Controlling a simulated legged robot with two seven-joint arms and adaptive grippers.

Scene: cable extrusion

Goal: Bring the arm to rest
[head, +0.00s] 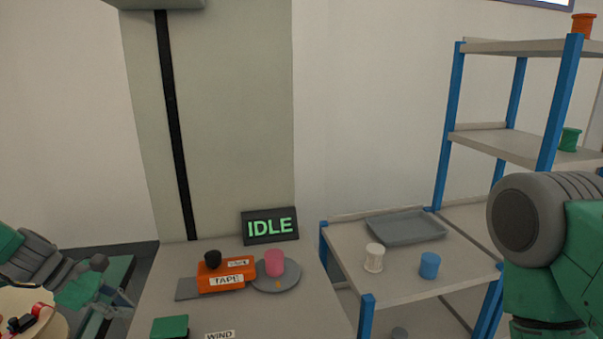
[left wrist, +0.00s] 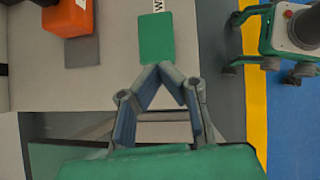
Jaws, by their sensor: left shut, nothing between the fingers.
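My left gripper (head: 125,298) is at the lower left of the head view, beside the left edge of the light-topped workbench (head: 270,320). In the left wrist view its two fingers (left wrist: 161,68) converge and meet at the tips, shut with nothing between them. A green square pad (left wrist: 155,38) lies just past the fingertips in that view; the head view shows it near the bench front (head: 170,327). A large grey and green link of my right arm fills the right edge of the head view, and its gripper is out of the picture.
The bench holds an orange tape box (head: 226,278), a pink cylinder (head: 275,262) on a grey disc and an IDLE sign (head: 270,226).

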